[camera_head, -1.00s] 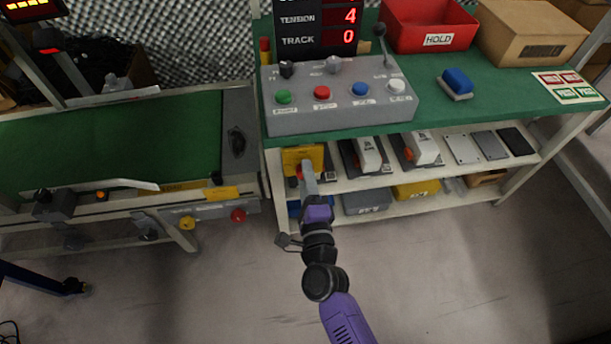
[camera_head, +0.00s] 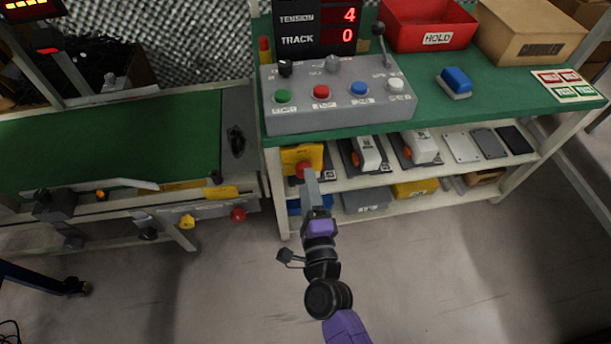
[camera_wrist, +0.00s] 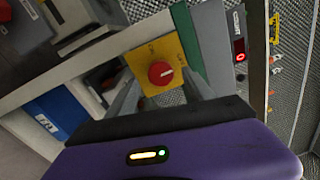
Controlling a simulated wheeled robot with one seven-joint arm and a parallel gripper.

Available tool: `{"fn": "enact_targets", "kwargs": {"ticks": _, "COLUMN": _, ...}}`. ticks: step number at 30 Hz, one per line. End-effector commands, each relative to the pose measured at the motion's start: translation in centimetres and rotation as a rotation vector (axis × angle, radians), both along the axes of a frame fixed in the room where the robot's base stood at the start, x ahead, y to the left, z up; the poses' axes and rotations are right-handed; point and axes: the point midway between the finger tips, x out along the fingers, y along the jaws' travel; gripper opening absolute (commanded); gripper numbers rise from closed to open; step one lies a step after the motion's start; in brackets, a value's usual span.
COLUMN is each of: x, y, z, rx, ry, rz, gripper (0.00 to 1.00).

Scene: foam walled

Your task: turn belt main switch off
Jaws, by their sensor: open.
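The belt main switch is a yellow plate (camera_head: 291,158) with a red rotary knob (camera_head: 303,169), mounted under the front edge of the green bench. In the wrist view the yellow plate (camera_wrist: 148,54) faces me, and the red knob (camera_wrist: 160,72) shows a short pale mark pointing roughly right. The small lettering on the plate is too blurred to read. My gripper (camera_head: 311,180) is just in front of the knob. In the wrist view my gripper (camera_wrist: 163,90) is open, one finger on each side of the knob, with no clear contact visible.
A grey control box (camera_head: 340,107) with coloured buttons stands on the bench above. White-and-grey devices (camera_head: 367,153) and bins fill the shelves right of the switch. The conveyor (camera_head: 110,140) is at left, with a red button (camera_head: 238,214) on its frame. Floor in front is clear.

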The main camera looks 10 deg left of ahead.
Motion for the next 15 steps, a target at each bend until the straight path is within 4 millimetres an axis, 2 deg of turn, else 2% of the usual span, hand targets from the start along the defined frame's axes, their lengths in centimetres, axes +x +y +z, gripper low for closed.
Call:
{"fn": "enact_targets", "kwargs": {"ticks": 3, "x": -2.0, "y": -0.6, "z": -0.1, "rx": -0.001, "ry": 0.002, "rz": 0.000, "gripper": 0.61}}
{"fn": "enact_targets", "kwargs": {"ticks": 7, "x": -3.5, "y": -0.9, "z": -0.3, "rx": 0.001, "ry": 0.001, "rz": 0.001, "gripper": 0.61}}
{"fn": "enact_targets", "kwargs": {"ticks": 15, "x": -4.2, "y": -1.2, "z": -0.2, "rx": 0.001, "ry": -0.001, "rz": 0.000, "gripper": 0.61}}
